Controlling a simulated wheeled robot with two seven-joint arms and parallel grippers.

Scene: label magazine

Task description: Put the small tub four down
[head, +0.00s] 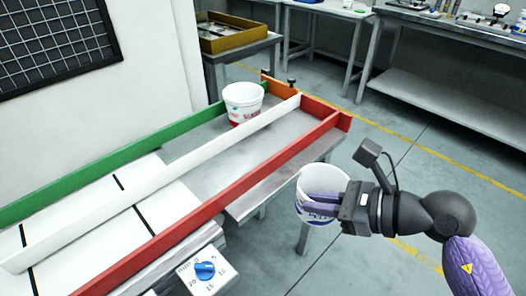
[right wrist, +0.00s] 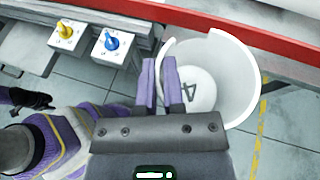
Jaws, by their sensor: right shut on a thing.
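My right gripper (head: 338,204) is shut on the wall of a white tub (head: 312,182), which is held in the air outside the red rail, with floor behind it. In the right wrist view the purple fingers (right wrist: 161,84) pinch the tub's rim. A dark 4 shows on the bottom inside the tub (right wrist: 235,75), so this is tub four. It is empty. A second white tub with red print (head: 243,98) stands between the green rail (head: 120,165) and the white rail (head: 170,172). My left gripper is not in the head view.
The lane between the white rail and the red rail (head: 240,190) shows a bare grey surface (head: 218,182) at its far part. Black lines cross the white near part (head: 165,212). A blue dial (head: 205,270) sits at the near side. Benches stand behind.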

